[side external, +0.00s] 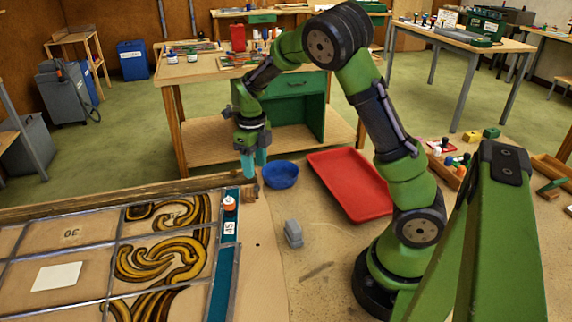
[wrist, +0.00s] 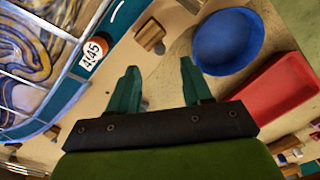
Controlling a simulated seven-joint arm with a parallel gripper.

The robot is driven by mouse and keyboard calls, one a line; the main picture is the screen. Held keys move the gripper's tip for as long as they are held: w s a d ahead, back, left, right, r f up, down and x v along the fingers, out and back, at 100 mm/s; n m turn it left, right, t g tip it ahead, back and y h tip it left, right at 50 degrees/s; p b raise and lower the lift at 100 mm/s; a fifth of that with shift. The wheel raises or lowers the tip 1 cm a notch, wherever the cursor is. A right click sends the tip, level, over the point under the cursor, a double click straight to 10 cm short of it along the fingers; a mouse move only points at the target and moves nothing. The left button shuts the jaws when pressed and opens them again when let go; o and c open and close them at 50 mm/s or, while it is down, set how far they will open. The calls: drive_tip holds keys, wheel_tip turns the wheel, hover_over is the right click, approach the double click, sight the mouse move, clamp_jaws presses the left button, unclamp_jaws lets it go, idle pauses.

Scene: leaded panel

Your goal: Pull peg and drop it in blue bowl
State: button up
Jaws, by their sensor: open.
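A small brown wooden peg (wrist: 150,36) stands on the tan work surface in the wrist view, beyond my fingertips and between the panel and the bowl. In the side view the peg (side external: 253,192) shows just below my fingers, partly hidden. The blue bowl (side external: 281,174) sits right of the peg and also shows at upper right in the wrist view (wrist: 228,41). It looks empty. My gripper (side external: 255,174) points down over the peg area, fingers apart with nothing between their tips in the wrist view (wrist: 160,65).
The leaded panel (side external: 112,248), with its teal edge strip, lies to the left. A red tray (side external: 350,184) lies right of the bowl, and a grey block (side external: 293,233) stands in front of it. A small orange-and-white item (side external: 229,202) sits on the panel edge.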

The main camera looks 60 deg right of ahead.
sight(256, 186)
wheel_tip(256, 186, down, 7)
drive_tip(key=shift+r, duration=0.2)
clamp_jaws()
drive_tip(key=c, duration=0.8)
unclamp_jaws()
clamp_jaws()
drive_tip(key=shift+c, duration=0.2)
unclamp_jaws()
clamp_jaws()
drive_tip(key=shift+r, duration=0.25)
drive_tip(key=shift+r, duration=1.5)
